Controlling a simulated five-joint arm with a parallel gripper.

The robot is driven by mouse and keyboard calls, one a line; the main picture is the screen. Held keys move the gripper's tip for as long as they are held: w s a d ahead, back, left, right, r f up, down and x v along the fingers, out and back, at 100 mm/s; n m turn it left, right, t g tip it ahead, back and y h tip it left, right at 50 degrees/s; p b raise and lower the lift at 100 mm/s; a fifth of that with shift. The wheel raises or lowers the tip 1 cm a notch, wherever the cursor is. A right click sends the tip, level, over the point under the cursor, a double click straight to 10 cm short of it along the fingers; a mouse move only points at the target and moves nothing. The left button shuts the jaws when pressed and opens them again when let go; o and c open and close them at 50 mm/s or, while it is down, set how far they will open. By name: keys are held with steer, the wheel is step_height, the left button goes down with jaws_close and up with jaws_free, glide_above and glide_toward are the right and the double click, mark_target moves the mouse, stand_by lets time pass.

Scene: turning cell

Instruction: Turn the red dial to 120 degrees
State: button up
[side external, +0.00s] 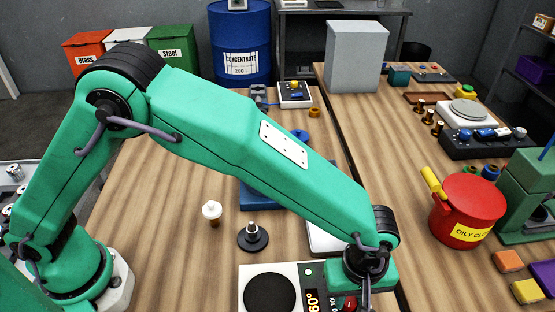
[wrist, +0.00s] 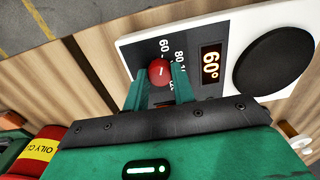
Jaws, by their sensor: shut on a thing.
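The red dial (wrist: 159,72) sits on a white panel with a dark scale around it; 60, 80 and 100 markings show in part. My gripper (wrist: 158,86) is shut on the dial, with one green finger on each side of it in the wrist view. An orange display (wrist: 211,63) beside the scale reads 60°. In the side external view, the dial (side external: 349,303) is partly hidden by my gripper (side external: 364,300) at the bottom edge, and the display (side external: 312,302) is cut off by the frame.
The panel (side external: 284,267) also carries a black round plate (side external: 269,294) and a green light. A dark round base with a metal post (side external: 252,237) and a white-topped brown piece (side external: 212,213) stand behind it. A red oily-cloth can (side external: 468,210) stands to the right.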

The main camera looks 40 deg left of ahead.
steer(key=shift+m, duration=0.4)
steer(key=m, duration=1.2)
steer(key=shift+m, duration=0.3)
steer(key=m, duration=0.6)
steer(key=shift+r, duration=0.1)
steer(key=m, duration=0.7)
steer(key=o, duration=1)
